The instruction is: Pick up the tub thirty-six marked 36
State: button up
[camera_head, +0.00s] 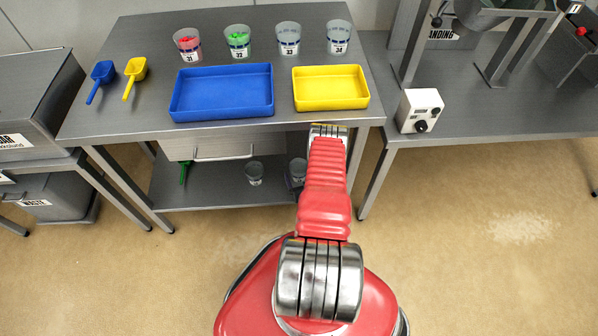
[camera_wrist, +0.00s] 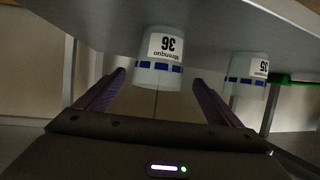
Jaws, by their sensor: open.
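The tub marked 36 (camera_wrist: 160,72) is pale and translucent with a blue band and a white label. It stands on the lower shelf of the table and shows upside down in the wrist view. My gripper (camera_wrist: 159,78) is open, with one finger on each side of this tub in the picture. No contact shows, and I cannot tell how far the tub reaches between the fingertips. In the head view a tub on the lower shelf (camera_head: 298,168) is partly hidden by my arm, and my fingers are not clearly visible.
Tub 35 (camera_wrist: 246,72) stands beside tub 36, to the right in the wrist view. The tabletop above holds a blue tray (camera_head: 222,118), a yellow tray (camera_head: 331,104) and several tubs. A drawer (camera_head: 212,147) hangs over the shelf; a table leg (camera_head: 376,175) stands right.

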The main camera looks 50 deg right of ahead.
aim_at(299, 166)
jog(key=shift+x, duration=2.55)
jog(key=shift+s+d+f, duration=0.1)
jog(key=shift+f, duration=0.05)
jog(key=shift+c, duration=0.7)
jog(key=c, duration=1)
jog(key=shift+r, duration=1.9)
jog(key=s+a, duration=1.1)
jog(key=s, duration=0.3)
jog(key=shift+s, duration=0.15)
jog(key=shift+f, duration=0.15)
